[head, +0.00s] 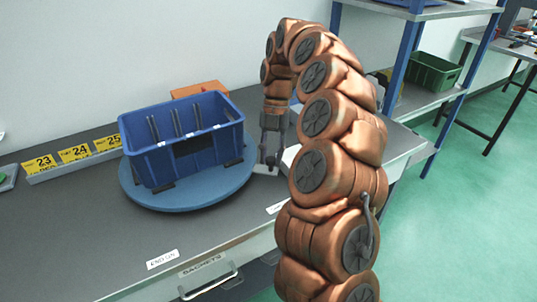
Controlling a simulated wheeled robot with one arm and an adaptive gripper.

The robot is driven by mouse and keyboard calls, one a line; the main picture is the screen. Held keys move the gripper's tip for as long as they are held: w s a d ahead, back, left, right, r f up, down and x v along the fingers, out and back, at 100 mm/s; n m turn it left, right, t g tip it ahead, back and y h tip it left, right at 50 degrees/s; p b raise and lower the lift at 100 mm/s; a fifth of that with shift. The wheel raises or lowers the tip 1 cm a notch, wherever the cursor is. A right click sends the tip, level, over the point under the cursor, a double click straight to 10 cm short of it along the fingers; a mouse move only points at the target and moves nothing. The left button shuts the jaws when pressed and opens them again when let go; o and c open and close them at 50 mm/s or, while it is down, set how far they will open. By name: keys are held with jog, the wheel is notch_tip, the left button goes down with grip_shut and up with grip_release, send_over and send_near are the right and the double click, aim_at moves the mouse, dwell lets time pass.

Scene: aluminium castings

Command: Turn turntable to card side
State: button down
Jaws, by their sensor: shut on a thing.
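The turntable (222,190) is a round blue disc on the grey workbench. A blue crate (155,165) stands upright on it, with a long side facing me. That side has a dark rectangular patch (195,146) in its middle and small white marks near the rim. Dark upright dividers show inside the crate. My gripper (268,166) points down at the right edge of the turntable, beside the crate. Its fingers are shut at the disc's rim; the exact contact is too small to see clearly.
Yellow number cards (74,154) stand on a rail left of the turntable. An orange-brown box (199,90) is behind the crate. The bench front has a drawer handle (208,281) and white labels. A blue-post shelf with a green bin (432,73) stands at right.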

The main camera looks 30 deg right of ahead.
jog(key=shift+w+d, duration=0.1)
jog(key=shift+w, duration=0.05)
jog(key=c, duration=1.1)
grip_release()
jog(key=shift+w+d, duration=0.1)
jog(key=shift+c, duration=0.2)
jog(key=shift+o, duration=1.4)
